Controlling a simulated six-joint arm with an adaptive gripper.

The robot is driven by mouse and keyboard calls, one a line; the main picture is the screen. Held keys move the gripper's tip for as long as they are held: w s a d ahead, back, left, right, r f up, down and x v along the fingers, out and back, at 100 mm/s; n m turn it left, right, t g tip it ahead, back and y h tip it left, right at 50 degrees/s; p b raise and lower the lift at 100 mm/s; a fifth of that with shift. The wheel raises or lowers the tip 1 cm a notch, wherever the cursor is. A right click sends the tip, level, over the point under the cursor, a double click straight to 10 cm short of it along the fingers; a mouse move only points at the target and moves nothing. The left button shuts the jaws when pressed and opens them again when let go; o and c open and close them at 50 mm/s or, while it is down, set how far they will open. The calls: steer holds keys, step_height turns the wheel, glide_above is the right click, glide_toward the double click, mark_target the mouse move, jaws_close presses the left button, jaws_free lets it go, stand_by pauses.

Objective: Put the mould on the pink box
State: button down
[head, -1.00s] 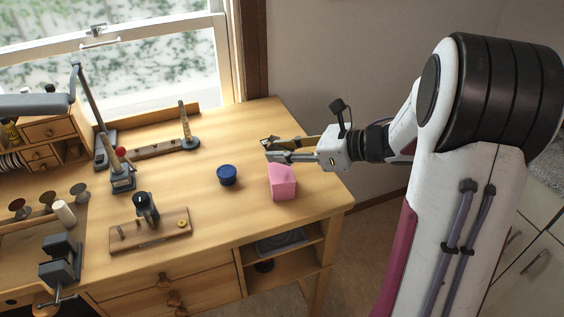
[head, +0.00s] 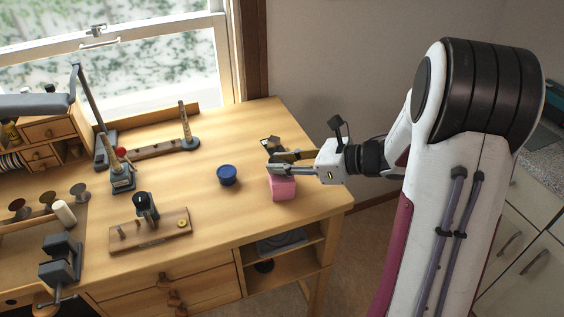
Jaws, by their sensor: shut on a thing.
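The pink box (head: 284,189) stands on the bench top near its right front edge, in the head view. My gripper (head: 272,161) reaches in from the right and is shut on a small dark piece, apparently the mould (head: 270,144). The mould shows only partly at the fingertips; the fingers hide the rest. The near finger overlaps the top of the pink box in the picture. I cannot tell whether the mould or the finger touches the box.
A dark blue round pot (head: 227,175) stands just left of the pink box. A wooden board with a small tool (head: 150,231) lies further left at the front. A burner-like stand (head: 122,177) and a lamp are at the back left. The bench between pot and back edge is clear.

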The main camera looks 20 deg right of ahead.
steer(key=shift+f, duration=0.1)
steer(key=c, duration=1.8)
jaws_free()
steer(key=shift+o, duration=0.2)
steer(key=shift+s+d+r, duration=0.4)
steer(key=shift+d, duration=0.1)
steer(key=v, duration=1)
steer(key=shift+s, duration=0.2)
steer(key=shift+d+r, duration=0.1)
